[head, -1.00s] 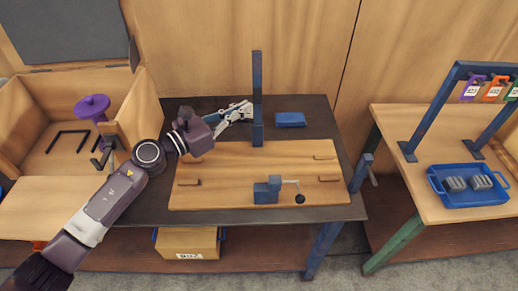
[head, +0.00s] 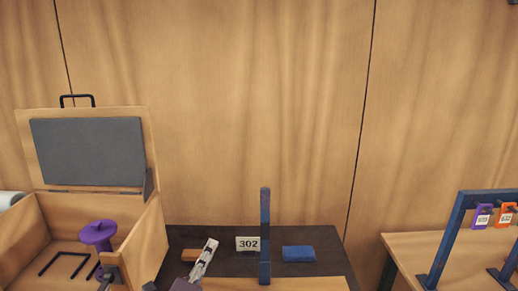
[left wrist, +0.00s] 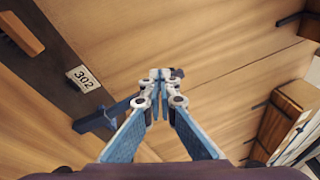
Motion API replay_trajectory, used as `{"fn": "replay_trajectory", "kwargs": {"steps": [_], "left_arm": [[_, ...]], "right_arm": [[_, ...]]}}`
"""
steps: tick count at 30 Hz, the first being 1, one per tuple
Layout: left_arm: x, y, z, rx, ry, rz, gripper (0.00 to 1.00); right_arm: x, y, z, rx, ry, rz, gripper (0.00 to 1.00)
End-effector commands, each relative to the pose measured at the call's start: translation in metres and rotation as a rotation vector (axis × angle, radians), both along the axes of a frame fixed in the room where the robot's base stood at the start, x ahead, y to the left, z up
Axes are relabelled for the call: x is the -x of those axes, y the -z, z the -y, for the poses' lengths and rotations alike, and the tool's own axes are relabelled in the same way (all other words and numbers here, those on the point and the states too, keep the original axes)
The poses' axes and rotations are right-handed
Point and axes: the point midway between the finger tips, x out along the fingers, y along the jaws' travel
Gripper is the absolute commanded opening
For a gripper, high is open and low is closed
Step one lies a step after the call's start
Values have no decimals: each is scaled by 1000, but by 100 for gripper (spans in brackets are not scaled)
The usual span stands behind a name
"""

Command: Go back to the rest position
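My left gripper (head: 210,243) shows at the bottom of the head view, left of the blue upright post (head: 265,230). In the left wrist view the left gripper (left wrist: 158,77) has its fingers together at the tips, with nothing clearly held between them. My right gripper is in neither view now. Most of my left arm is below the head picture's edge.
A number plate "302" (head: 248,244), a blue block (head: 298,254) and a wooden block (head: 191,255) are on the dark table. An open wooden box (head: 150,240) at left holds a purple flanged piece (head: 98,234). A blue rack (head: 455,235) stands on the right table.

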Motion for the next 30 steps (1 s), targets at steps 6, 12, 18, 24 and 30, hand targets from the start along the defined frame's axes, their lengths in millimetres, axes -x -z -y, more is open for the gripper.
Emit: {"fn": "replay_trajectory", "kwargs": {"steps": [6,12,18,24,30], "left_arm": [[73,103,-78,667,-358,-468,0],[180,189,-100,1099,-685,-827,0],[265,225,-95,1315,-917,-1043,0],[335,239,-85,1445,-1110,-1201,0],[344,282,-81,1461,-1173,-1250,0]], "right_arm": [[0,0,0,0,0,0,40],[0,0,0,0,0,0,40],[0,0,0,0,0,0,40],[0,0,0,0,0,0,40],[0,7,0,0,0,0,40]]}}
